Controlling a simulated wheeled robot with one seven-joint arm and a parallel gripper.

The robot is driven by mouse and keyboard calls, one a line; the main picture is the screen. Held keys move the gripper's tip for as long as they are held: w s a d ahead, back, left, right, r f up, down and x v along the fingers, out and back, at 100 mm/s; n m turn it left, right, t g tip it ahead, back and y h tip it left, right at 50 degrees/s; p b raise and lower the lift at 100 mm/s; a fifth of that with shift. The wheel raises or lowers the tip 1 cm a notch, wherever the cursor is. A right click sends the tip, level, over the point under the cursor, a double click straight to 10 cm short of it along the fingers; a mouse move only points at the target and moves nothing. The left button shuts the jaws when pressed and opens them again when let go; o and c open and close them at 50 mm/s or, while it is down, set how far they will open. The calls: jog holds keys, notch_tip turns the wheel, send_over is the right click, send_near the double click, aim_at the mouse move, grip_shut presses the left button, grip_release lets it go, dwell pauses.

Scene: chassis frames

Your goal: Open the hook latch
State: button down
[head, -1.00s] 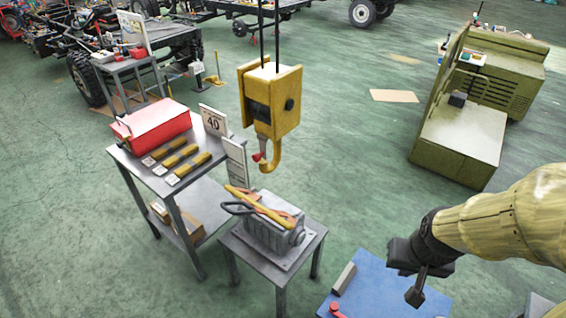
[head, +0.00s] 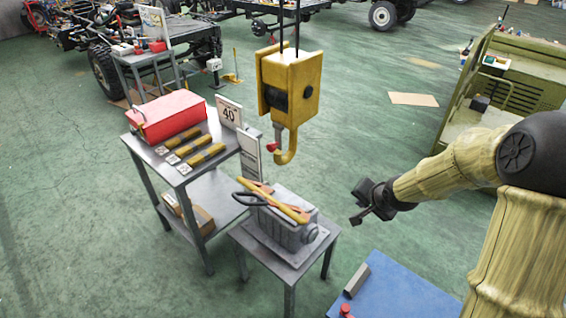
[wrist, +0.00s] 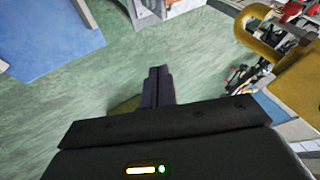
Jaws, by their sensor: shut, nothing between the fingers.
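A yellow crane hook block (head: 290,88) hangs from cables, with a yellow hook (head: 287,155) at its bottom. The small red latch (head: 272,146) sits at the hook's left side, across its mouth; whether it is shut is too small to tell. My gripper (head: 358,212) is to the right of the hook and lower in the picture, apart from it. In the wrist view the fingers (wrist: 160,80) are together and empty. The yellow hook (wrist: 258,38) shows there at the upper right, clear of the fingers. I cannot make out the latch surely in that view.
Below the hook stands a small table (head: 262,262) with a grey machine (head: 285,232) and slings on it. Left of it is a table with a red toolbox (head: 166,118) and sign cards (head: 229,112). A blue mat (head: 400,295) lies front right. Green floor is open behind.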

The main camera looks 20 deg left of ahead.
jog(key=w+a+f+m+t+y+b, duration=0.1)
jog(key=w+a+f+m+y+b, duration=0.1)
jog(key=a, duration=0.6)
jog(key=w+a+f+m+t+y+b, duration=0.2)
jog(key=w+a+m+y+b, duration=0.2)
jog(key=w+a+m+y, duration=0.3)
jog(key=w+a+y, duration=0.1)
jog(key=w+a, duration=0.1)
jog(key=w, duration=0.2)
jog(key=shift+a, duration=0.25)
jog(key=w+a+p, duration=0.3)
jog(key=a+p, duration=0.1)
jog(key=a, duration=0.7)
jog(key=shift+w+r, duration=0.25)
